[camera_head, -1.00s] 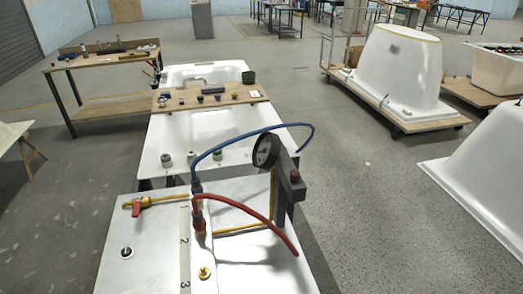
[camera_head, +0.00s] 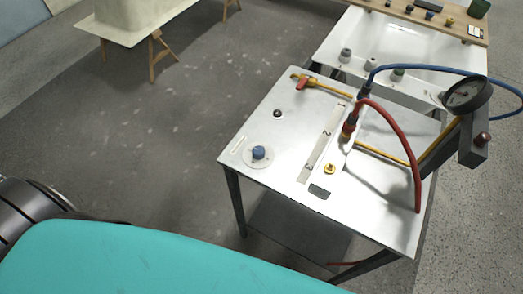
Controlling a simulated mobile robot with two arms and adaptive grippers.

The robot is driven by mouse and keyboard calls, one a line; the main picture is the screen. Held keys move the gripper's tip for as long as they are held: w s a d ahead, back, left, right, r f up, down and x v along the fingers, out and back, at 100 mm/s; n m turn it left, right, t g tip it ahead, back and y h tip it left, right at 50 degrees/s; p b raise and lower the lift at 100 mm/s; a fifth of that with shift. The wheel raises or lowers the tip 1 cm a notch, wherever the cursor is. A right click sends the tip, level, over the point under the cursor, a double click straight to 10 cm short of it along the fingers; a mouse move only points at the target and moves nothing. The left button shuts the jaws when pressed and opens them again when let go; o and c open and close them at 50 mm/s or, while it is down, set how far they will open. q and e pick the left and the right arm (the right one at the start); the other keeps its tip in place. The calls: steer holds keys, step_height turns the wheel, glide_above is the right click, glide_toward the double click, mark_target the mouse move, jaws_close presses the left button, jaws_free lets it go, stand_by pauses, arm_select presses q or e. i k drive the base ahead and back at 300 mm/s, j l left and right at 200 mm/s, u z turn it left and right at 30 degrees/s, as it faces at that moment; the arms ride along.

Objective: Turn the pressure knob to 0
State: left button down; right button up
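A blue knob (camera_head: 259,152) stands on a pale round plate (camera_head: 257,157) at the left front corner of the white-topped table (camera_head: 270,120). It may be the pressure knob; its marks are too small to read. A round gauge (camera_head: 466,95) with a dark rim is mounted on a grey post at the table's right side. Its reading cannot be made out. Neither gripper is in view. A teal and dark part of my own body fills the lower left and is apart from the knob.
A white tub (camera_head: 425,52) stands behind. Floor left of the table is clear.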

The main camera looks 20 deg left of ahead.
mark_target(258, 152)
steer(key=j+u, duration=0.15)
steer(key=j, duration=0.45)
steer(key=i+j+u, duration=0.1)
steer(key=j, duration=0.55)
